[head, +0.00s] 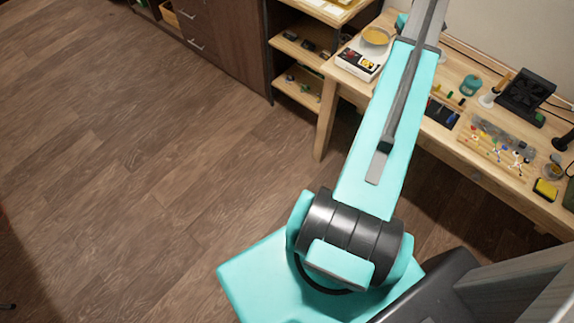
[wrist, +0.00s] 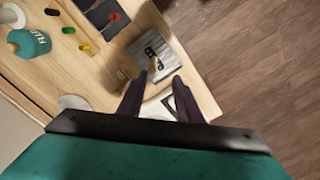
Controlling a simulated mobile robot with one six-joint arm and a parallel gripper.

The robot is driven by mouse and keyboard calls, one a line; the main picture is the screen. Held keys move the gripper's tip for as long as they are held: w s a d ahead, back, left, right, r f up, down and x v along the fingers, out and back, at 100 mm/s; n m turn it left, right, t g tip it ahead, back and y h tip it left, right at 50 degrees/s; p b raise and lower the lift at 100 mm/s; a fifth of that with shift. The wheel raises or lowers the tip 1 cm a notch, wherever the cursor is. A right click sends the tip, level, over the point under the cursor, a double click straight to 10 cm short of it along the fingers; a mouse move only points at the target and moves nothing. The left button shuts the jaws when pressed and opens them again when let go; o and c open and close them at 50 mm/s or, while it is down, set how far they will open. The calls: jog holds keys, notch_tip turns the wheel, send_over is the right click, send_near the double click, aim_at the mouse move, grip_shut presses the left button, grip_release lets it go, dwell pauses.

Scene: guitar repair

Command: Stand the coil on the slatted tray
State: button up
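My gripper (wrist: 158,78) shows in the wrist view with its two dark fingers apart. They point at a grey, flat tray-like piece (wrist: 168,61) near the table's edge, with dark marks and a small brownish bit on it. I cannot tell for sure whether this is the slatted tray, or whether the brownish bit is the coil. No clear coil shows between the fingers. In the head view my arm reaches over the workbench.
The wooden workbench (head: 475,174) holds a white box (head: 360,62), a yellow dish (head: 375,37), a teal jar (head: 471,85), a dark mat (head: 441,112) and a clear compartment box (head: 497,140). A shelf (head: 300,50) stands left of it. The floor (head: 150,150) is clear.

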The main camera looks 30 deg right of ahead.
jog(key=w+a+f+n+g+y, duration=0.1)
jog(key=w+a+f, duration=0.3)
jog(key=a+f, duration=1.05)
jog(key=w+a+f+n+g, duration=0.15)
jog(key=w+a+f, duration=0.25)
jog(key=a+f, duration=1)
jog(key=s+a+f+n+g, duration=0.1)
jog(key=s+a+f, duration=0.25)
jog(key=a, duration=0.65)
jog(key=s+a+f+n+g, duration=0.1)
jog(key=s+a+f, duration=0.25)
jog(key=a, duration=0.65)
jog(key=s+a+f+g+h, duration=0.1)
jog(key=s+a+f, duration=0.4)
jog(key=s+a, duration=0.4)
jog(key=s+n, duration=0.1)
jog(key=s, duration=0.3)
jog(key=shift+s+a, duration=0.2)
jog(key=shift+a, duration=0.15)
notch_tip(320, 180, down, 3)
jog(key=b, duration=0.3)
jog(key=shift+s, duration=0.1)
